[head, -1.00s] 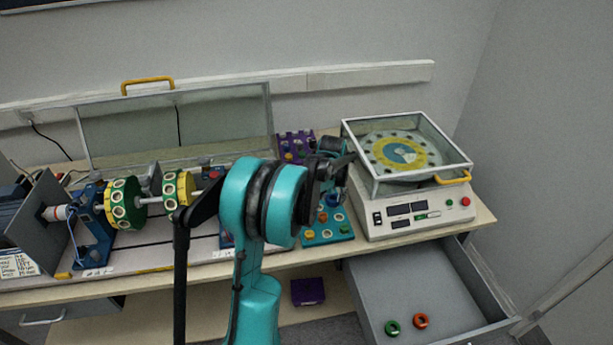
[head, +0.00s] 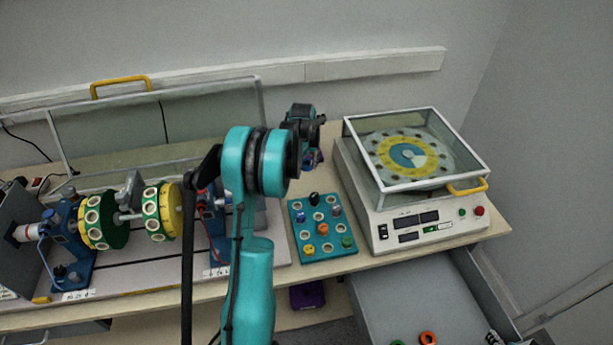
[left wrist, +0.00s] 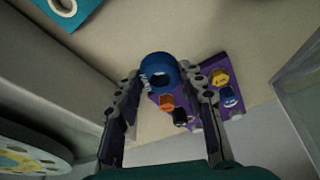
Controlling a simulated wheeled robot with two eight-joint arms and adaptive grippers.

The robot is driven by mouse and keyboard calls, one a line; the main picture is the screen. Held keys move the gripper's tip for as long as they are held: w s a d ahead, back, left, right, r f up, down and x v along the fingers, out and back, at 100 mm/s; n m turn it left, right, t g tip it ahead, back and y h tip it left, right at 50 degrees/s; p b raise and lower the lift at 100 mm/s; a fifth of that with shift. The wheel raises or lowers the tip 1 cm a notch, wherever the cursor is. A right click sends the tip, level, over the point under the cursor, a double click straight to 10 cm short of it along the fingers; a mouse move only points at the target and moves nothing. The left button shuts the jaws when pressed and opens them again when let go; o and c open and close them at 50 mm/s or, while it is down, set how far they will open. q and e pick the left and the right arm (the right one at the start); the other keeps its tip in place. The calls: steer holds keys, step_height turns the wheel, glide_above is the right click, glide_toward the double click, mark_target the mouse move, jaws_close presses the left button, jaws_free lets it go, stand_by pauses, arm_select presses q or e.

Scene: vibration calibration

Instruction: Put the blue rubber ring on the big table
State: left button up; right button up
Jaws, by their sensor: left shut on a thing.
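In the head view, my left gripper (head: 312,148) is over the back part of the big table (head: 275,265), between the long test rig and the glass-topped machine. The ring is not clear there. In the wrist view, a purple block (left wrist: 190,102) with several coloured pieces lies beyond the ring, partly hidden by it and the right finger. My right gripper is not in view.
A teal holed block (head: 322,240) with several pieces stands near the table's front edge. The glass-topped machine (head: 435,235) is to its right, the test rig (head: 125,222) to its left. An open drawer (head: 395,308) with an orange ring (head: 428,338) juts out below.

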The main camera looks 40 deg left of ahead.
mark_target(307, 181)
arm_select(q)
step_height(307, 181, down, 8)
steer(key=shift+r+b, duration=0.15)
steer(key=shift+b, duration=0.95)
steer(key=o, duration=1)
